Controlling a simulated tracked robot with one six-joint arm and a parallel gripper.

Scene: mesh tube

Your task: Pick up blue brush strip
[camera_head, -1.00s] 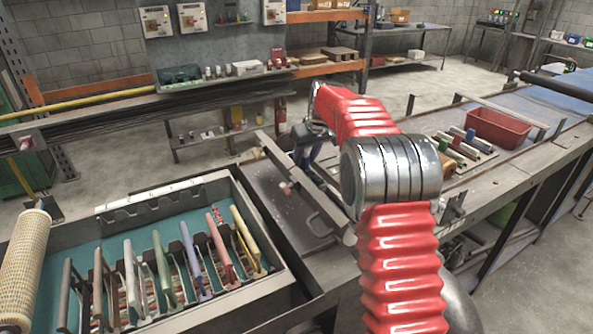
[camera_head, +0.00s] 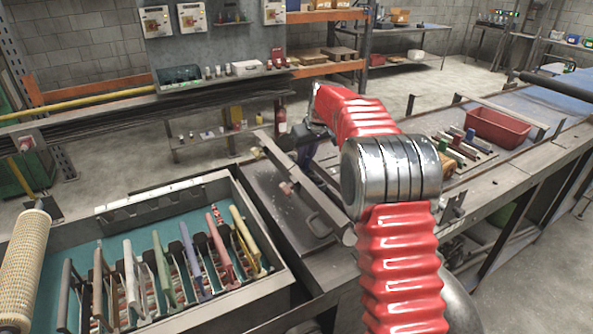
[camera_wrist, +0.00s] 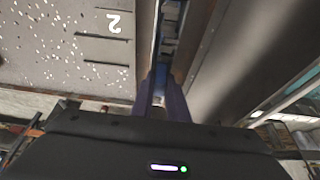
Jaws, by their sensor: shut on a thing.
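My gripper (camera_wrist: 160,95) is shut around a narrow dark strip with bluish parts (camera_wrist: 168,45), which runs up the picture between the two purple-blue fingers in the wrist view. It looks like the blue brush strip, though the view is blurred and its far end is cut off. In the head view my gripper (camera_head: 304,140) is small, dark and partly behind my red arm, above the steel bench between the tray and the rack. What it holds is hard to make out there.
A grey tray (camera_head: 105,209) at lower left holds several coloured upright-handled pieces. On the right are a rack with coloured strips (camera_head: 480,148) and a red bin (camera_head: 497,127). A plate marked 2 (camera_wrist: 92,48) is close in the wrist view.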

